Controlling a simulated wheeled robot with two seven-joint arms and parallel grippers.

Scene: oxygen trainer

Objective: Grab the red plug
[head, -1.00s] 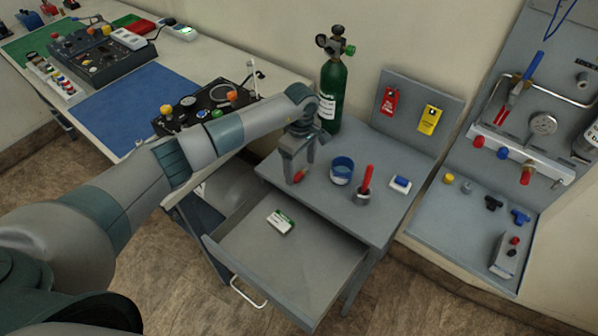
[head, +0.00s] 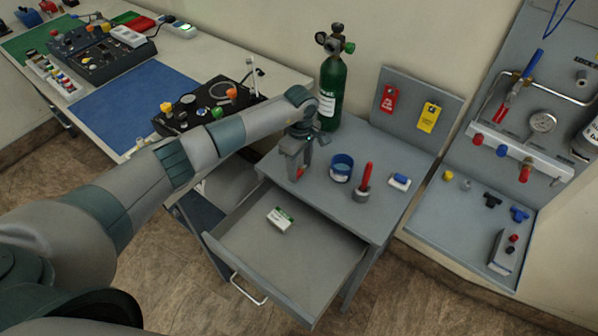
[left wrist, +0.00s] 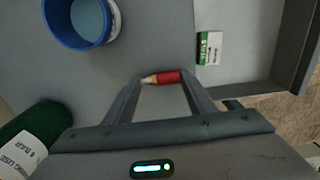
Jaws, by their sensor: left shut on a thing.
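The red plug (left wrist: 166,77), a small red cylinder with a yellowish tip, lies between the fingertips of my left gripper (left wrist: 161,78) in the left wrist view. The fingers press on its two ends. In the head view the left gripper (head: 299,174) points down over the left part of the grey cabinet top, and the red plug (head: 300,173) shows as a small red patch between the fingers. I cannot tell whether the plug still touches the surface. My right gripper is not in view.
A blue-rimmed cup (head: 341,168) and a red-handled tool in a holder (head: 363,184) stand right of the gripper. A green cylinder (head: 332,92) stands behind. The open drawer (head: 310,262) below holds a white-green box (head: 280,218).

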